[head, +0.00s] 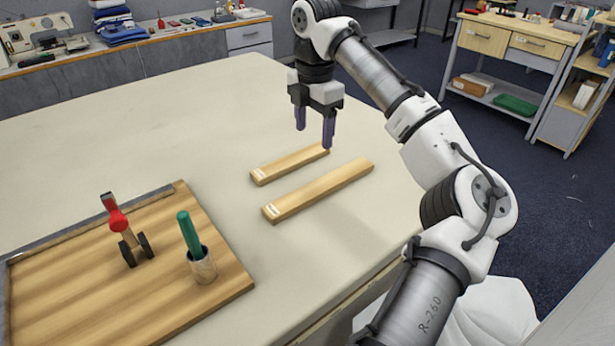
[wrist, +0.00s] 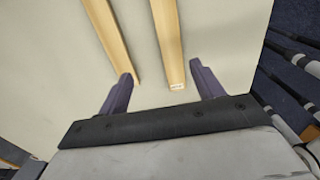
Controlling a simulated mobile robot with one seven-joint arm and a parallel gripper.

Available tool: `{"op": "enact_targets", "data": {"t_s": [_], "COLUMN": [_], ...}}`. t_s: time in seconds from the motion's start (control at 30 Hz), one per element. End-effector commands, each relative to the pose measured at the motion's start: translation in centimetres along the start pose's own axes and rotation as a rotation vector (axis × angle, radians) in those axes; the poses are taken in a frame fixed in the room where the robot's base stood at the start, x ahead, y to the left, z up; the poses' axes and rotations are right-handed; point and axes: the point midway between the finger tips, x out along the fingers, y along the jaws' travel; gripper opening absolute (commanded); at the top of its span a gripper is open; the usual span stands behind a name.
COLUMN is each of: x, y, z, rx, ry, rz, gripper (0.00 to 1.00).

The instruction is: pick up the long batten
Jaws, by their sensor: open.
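The long batten (head: 318,190) is a light wooden strip lying flat on the pale cloth table, with a small white label at its left end. A shorter, similar batten (head: 290,164) lies roughly parallel behind it, with a gap between them. My gripper (head: 314,132) is open and empty, pointing down above the table. In the head view its right fingertip overlaps the shorter batten's far end. In the wrist view, a labelled batten end shows between the fingertips (wrist: 161,73), and another batten reaches the left finger. Both run out of that frame, so I cannot tell which is long.
A wooden board (head: 90,290) at the front left bears a red-headed tool (head: 117,219) and a cup (head: 202,266) holding a green-handled thing (head: 188,233). The cloth left of the battens is clear. The table's right edge runs close to the long batten.

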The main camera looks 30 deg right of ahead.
Motion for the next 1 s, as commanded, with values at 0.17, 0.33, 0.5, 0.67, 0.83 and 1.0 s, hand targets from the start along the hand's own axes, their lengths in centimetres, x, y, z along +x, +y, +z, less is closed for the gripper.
{"op": "enact_targets", "data": {"t_s": [0.17,0.33,0.5,0.67,0.83,1.0], "x": [1.2,4.6,7.3,8.4,9.3,11.4], "y": [-1.4,-1.4,-1.5,-1.5,-1.7,-2.3], "z": [0.8,0.8,0.8,0.8,0.9,1.4], "rx": [0.008,0.006,0.007,0.008,0.009,0.01], "ry": [0.011,0.013,0.011,0.008,0.009,0.009], "rz": [-0.029,-0.027,-0.026,-0.025,-0.025,-0.026], "gripper": [0.66,0.66,0.66,0.66,0.66,0.66]}}
